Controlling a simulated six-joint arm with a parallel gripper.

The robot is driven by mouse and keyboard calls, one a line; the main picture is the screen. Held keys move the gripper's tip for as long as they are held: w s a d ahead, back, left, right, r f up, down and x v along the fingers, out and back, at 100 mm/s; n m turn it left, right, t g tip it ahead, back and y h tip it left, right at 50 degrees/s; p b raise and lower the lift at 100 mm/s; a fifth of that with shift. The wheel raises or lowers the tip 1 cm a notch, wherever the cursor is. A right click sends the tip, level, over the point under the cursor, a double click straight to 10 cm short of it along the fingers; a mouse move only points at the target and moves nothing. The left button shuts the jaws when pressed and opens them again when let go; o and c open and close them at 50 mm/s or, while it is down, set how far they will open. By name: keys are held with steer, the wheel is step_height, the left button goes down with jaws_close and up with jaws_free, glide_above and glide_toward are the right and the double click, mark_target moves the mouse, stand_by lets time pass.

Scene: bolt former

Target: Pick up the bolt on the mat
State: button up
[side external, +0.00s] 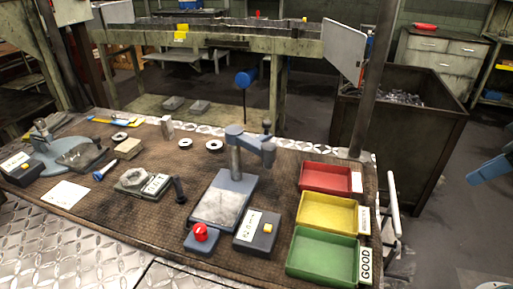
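The brown textured mat (150,215) covers most of the workbench. A short tan-grey piece (128,148) lies on its left part and looks like the bolt, with a wider end, but it is too small to be sure. It lies apart from the tools around it. I cannot make out my gripper anywhere in this view, and nothing is seen touching the piece.
A gauge stand (236,160) rises at mid-bench. A block with a hex part (137,178) sits left of it. Red (326,165), yellow (327,200) and green (320,240) trays line the right. A blue-grey part (490,168) is cut off at the right edge.

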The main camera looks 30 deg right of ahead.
steer(key=shift+r, duration=2.45)
steer(key=w+a+r+n+t+y, duration=0.25)
steer(key=w+a, duration=0.45)
steer(key=w, duration=0.5)
steer(key=w+a+n+t+y, duration=0.2)
steer(key=w+a+n+y, duration=0.1)
steer(key=w+a, duration=0.8)
steer(key=a+f+n+y, duration=0.3)
steer(key=a, duration=1.2)
step_height(320, 180, down, 10)
steer(key=shift+w+d+f+m, duration=0.15)
steer(key=shift+w+d+m, duration=0.05)
steer(key=shift+w+m, duration=0.2)
steer(key=shift+w, duration=0.1)
steer(key=shift+x, duration=4.1)
